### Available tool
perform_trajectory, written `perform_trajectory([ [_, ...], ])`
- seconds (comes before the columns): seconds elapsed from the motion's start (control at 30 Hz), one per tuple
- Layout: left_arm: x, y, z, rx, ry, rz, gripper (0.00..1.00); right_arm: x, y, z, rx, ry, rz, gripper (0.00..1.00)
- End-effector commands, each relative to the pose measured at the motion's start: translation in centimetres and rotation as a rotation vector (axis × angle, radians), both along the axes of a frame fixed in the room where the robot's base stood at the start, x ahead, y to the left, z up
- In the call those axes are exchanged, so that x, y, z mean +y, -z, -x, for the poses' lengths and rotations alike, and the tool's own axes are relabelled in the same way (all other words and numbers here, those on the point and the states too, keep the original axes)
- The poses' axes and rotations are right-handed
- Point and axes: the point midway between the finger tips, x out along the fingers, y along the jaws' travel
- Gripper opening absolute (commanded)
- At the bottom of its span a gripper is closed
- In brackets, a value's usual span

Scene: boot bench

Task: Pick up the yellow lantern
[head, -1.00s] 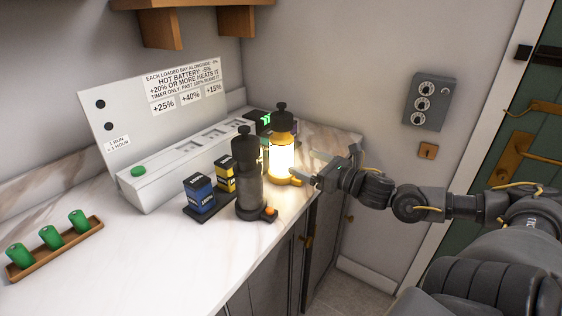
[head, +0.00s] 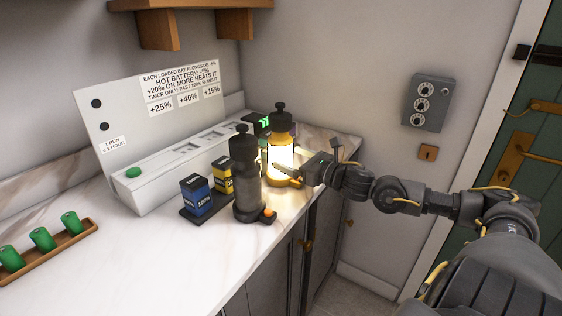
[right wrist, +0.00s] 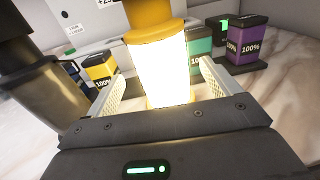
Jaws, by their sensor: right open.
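The yellow lantern (head: 281,158) stands upright and lit on the marble counter, with a dark top and a yellow base. It also shows bright in the right wrist view (right wrist: 160,72). My right gripper (head: 287,170) is open at the lantern's lower glowing part. In the right wrist view the two pale fingers (right wrist: 157,88) lie on either side of the lantern, with gaps that I cannot judge exactly. The back of the lantern is hidden. My left gripper is not in view.
A dark lantern (head: 245,178) stands just left of the yellow one. Blue (head: 196,194) and yellow (head: 222,175) batteries stand further left; a purple battery (right wrist: 246,42) is behind. A white charger (head: 170,170) runs along the wall. A wooden tray (head: 46,256) holds green cylinders.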

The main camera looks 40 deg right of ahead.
Motion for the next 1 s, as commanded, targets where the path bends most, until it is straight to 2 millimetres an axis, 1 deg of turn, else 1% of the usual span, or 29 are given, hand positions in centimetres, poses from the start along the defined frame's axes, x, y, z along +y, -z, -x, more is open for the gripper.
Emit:
perform_trajectory([
  [0.23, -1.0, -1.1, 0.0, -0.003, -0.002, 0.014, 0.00, 0.3, -0.5, -2.2, -0.006, 0.002, -0.005, 0.88],
  [0.4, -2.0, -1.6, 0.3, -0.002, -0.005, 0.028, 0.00, 0.6, -0.3, -3.9, -0.004, 0.002, -0.003, 0.88],
  [0.5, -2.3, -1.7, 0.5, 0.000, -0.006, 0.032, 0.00, 0.8, -0.2, -4.6, -0.003, 0.001, -0.003, 0.88],
  [0.8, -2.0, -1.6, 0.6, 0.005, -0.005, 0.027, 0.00, 0.9, 0.1, -4.9, -0.001, 0.000, 0.000, 0.88],
  [0.83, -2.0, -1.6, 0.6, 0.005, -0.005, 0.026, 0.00, 0.9, 0.0, -4.9, -0.001, 0.000, 0.000, 0.87],
  [0.87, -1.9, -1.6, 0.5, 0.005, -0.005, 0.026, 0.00, 0.9, 0.0, -4.9, -0.001, 0.000, 0.000, 0.83],
  [1.0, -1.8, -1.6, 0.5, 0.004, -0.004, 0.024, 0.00, 0.9, 0.0, -4.9, -0.001, 0.000, 0.000, 0.65],
])
